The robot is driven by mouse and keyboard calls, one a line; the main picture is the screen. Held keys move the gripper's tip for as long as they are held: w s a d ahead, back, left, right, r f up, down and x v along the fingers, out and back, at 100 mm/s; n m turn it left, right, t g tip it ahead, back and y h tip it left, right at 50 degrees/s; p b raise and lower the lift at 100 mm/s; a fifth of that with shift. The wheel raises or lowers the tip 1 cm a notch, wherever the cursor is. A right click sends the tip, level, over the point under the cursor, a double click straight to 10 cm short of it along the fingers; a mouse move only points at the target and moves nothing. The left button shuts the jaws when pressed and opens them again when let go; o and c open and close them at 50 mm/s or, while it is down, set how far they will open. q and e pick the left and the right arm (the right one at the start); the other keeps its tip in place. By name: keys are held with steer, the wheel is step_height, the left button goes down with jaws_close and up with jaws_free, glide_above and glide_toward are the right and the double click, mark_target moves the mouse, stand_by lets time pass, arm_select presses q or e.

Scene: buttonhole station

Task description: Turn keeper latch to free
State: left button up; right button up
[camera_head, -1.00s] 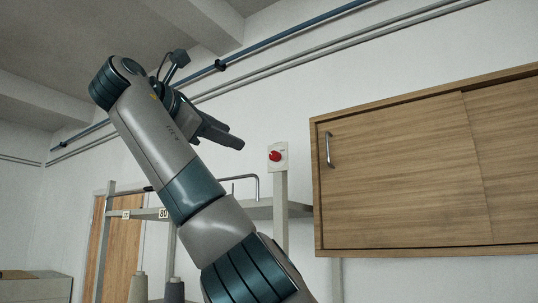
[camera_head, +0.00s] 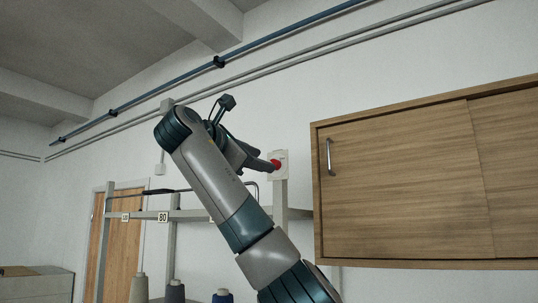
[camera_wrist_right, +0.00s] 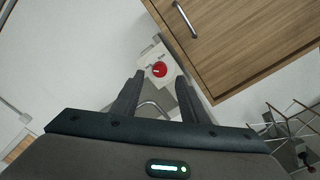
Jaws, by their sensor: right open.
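The keeper latch is a red round knob (camera_head: 277,166) on a pale plate (camera_head: 284,174), fixed to an upright post. In the right wrist view the knob (camera_wrist_right: 159,69) shows a light mark and lies ahead of the fingertips, between their lines. My right gripper (camera_head: 262,168) is open, its dark fingers pointing toward the knob. In the right wrist view my right gripper (camera_wrist_right: 160,82) stands with its fingers apart and nothing between them at the tips. I cannot tell in the head view whether a finger touches the knob. My left gripper is not in view.
A wooden sliding-door cabinet (camera_head: 400,185) with a metal handle (camera_head: 330,157) is close to the right of the latch. A grey rack (camera_head: 190,215) with thread cones (camera_head: 138,288) stands below and left. Pipes (camera_head: 218,62) run along the wall above.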

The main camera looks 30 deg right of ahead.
arm_select(q)
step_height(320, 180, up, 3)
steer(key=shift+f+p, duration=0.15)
steer(key=shift+p, duration=0.85)
arm_select(e)
steer(key=x, duration=0.5)
jaws_close()
